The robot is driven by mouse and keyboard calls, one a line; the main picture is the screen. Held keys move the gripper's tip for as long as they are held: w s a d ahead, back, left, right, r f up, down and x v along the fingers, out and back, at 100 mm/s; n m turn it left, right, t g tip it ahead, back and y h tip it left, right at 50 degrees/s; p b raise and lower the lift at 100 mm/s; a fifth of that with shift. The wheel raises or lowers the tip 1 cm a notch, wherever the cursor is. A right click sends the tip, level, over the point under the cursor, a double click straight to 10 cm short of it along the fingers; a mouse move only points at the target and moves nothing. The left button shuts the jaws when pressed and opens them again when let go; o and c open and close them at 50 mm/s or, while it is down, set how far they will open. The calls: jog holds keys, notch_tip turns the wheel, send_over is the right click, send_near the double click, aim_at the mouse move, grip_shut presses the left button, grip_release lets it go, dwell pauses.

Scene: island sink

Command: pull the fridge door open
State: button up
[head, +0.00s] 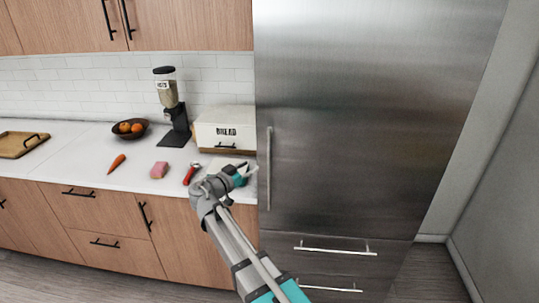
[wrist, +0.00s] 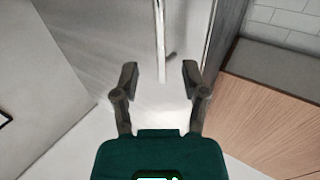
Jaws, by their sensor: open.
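The stainless steel fridge door (head: 365,110) stands shut on the right in the head view. Its long vertical handle (head: 268,170) is on the door's left edge. My gripper (head: 246,168) is just left of the handle's middle, over the counter's front edge. In the wrist view my gripper (wrist: 160,72) is open with its two dark fingers apart. The fridge handle (wrist: 160,35) shows as a pale bar, its end in line with the gap between the fingers. I cannot tell how far ahead of the fingertips it is. Nothing is held.
A bread box (head: 225,131) stands on the counter beside the fridge. A grain dispenser (head: 172,105), a fruit bowl (head: 130,128), a carrot (head: 117,163), a pink block (head: 159,170) and a red-handled tool (head: 191,174) are further left. Drawers with a bar handle (head: 335,248) lie below the door.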

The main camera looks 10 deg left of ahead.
jog(key=x, duration=1)
jog(key=shift+w+d, duration=0.2)
grip_shut()
